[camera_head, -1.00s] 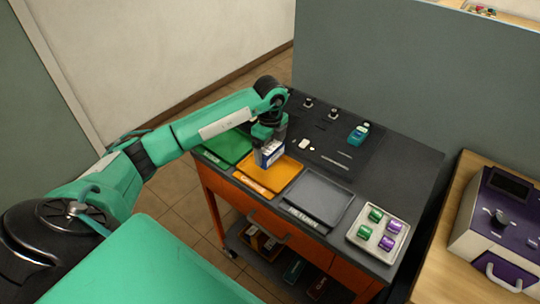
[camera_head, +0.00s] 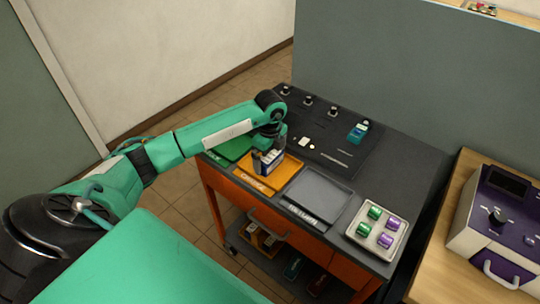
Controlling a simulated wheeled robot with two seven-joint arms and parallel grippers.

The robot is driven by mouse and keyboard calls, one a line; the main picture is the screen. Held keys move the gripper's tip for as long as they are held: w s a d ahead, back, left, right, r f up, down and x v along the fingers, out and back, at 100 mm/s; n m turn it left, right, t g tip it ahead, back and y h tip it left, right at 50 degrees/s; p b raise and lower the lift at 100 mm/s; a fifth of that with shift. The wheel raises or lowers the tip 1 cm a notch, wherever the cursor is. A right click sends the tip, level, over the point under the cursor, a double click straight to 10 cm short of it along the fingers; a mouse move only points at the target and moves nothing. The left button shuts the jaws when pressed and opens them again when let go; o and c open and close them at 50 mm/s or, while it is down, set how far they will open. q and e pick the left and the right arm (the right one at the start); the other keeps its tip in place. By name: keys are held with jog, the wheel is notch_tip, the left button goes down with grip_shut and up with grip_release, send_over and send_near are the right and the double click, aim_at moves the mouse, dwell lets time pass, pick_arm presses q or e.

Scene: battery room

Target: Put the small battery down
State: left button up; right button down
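The small battery (camera_head: 269,162), blue and white, is upright at the orange tray (camera_head: 284,182) in the head view. My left gripper (camera_head: 269,152) reaches down over it from above, with its fingers around the battery's upper part. It looks shut on the battery. The battery's lower end is at the tray's surface; whether it touches cannot be told for sure. My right gripper is out of view.
A green tray (camera_head: 231,149) lies left of the orange one, a grey tray (camera_head: 318,193) to its right. A pale tray (camera_head: 361,241) holds several green and purple cells. A purple-and-white machine (camera_head: 492,222) stands at right.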

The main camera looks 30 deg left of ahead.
aim_at(270, 155)
pick_arm(q)
jog(key=shift+r, duration=0.35)
notch_tip(270, 155, up, 12)
jog(key=b, duration=0.2)
jog(key=shift+f+b, duration=0.2)
jog(key=shift+b, duration=0.2)
